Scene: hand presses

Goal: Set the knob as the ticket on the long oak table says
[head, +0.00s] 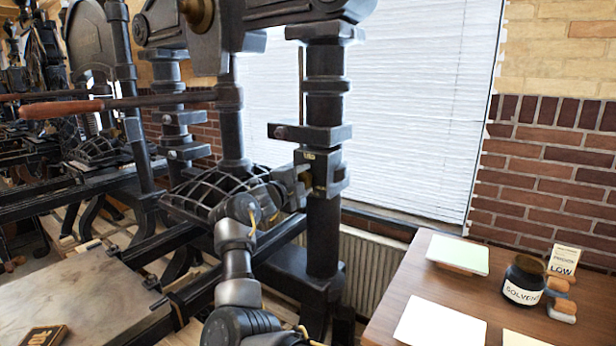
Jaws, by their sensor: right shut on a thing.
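The ticket (562,262) stands upright at the back of the wooden table (390,300) on the right; its large word reads LOW. A black bracket with a brass plate (320,168) sits on the press's dark upright column (323,235). My right arm reaches up from the bottom middle, and my right gripper (300,178) is at the left side of that bracket. It is shut on the knob there; the fingers largely hide the knob, so its setting cannot be read. My left gripper is not in view.
A dark solvent jar (524,281) and wooden-handled tools (562,305) stand by the ticket, with pale paper pads (440,325) on the table. The press's long wooden-handled lever (120,103) crosses the left. A small dark box (45,336) lies on the flat bed.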

